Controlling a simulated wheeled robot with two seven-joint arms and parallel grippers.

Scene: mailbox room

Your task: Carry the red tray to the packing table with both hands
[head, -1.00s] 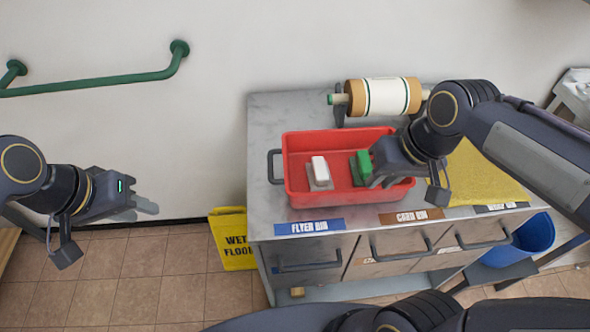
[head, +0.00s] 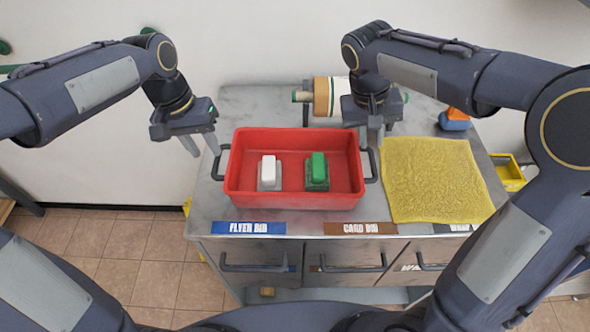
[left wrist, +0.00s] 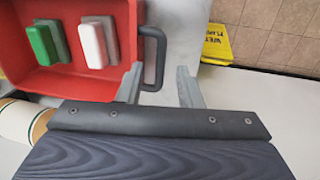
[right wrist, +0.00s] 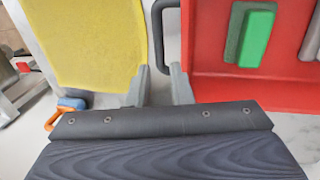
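The red tray (head: 295,200) sits on the grey cabinet top, holding a white-topped block (head: 268,170) and a green block (head: 317,170) on grey bases. It has a dark handle at each end. My left gripper (head: 203,143) is open above the left handle (head: 218,160); in the left wrist view that handle (left wrist: 160,45) lies near one finger, beyond the fingertips. My right gripper (head: 372,137) is open above the right handle (head: 372,165); in the right wrist view the handle (right wrist: 157,30) lies ahead of the open fingers. Neither gripper visibly touches the tray. The packing table cannot be identified.
A yellow cloth (head: 435,180) lies right of the tray. An orange and blue object (head: 455,120) sits at the back right. Labelled drawers (head: 345,260) are in front.

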